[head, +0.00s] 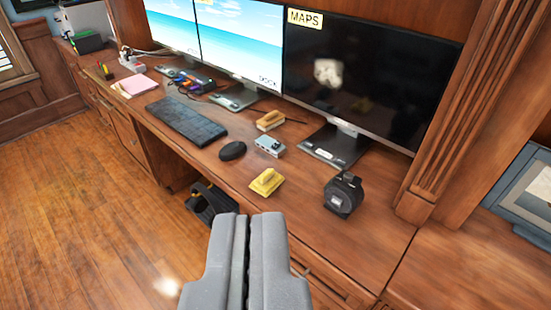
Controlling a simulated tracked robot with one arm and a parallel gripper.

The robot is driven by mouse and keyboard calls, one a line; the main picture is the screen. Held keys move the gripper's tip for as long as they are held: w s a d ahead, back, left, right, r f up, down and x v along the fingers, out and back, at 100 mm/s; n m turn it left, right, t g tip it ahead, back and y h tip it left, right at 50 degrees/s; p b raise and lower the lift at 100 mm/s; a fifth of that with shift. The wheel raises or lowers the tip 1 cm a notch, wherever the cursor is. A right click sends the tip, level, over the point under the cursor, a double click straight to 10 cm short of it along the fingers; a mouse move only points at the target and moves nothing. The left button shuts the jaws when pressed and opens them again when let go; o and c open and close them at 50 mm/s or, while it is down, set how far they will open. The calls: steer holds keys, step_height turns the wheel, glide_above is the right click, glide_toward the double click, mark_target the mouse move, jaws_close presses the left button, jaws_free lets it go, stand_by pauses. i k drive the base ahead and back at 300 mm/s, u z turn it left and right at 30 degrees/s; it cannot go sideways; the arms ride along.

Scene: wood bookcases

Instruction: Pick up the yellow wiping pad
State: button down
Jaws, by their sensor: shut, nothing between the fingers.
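A yellow wiping pad (267,181) lies on the wooden desk (300,215) near its front edge, in the head view. A second yellowish item with a darker brown top (270,121) lies farther back, in front of the monitors; I cannot tell exactly what it is. My gripper (248,220) is shut and empty. It shows at the bottom middle, in front of the desk edge, nearer to me than the yellow pad and apart from it.
A black round device (343,194) stands right of the pad. A small grey box (269,146), a black mouse (232,150) and a keyboard (186,122) lie behind and left. Monitors (345,85) line the back. A dark object (210,203) sits below the desk edge. The wooden floor at left is clear.

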mark_target(270, 180)
steer(key=z, duration=0.15)
steer(key=k, duration=0.35)
steer(key=u, duration=0.45)
steer(key=i, duration=1.7)
steer(key=z, duration=0.6)
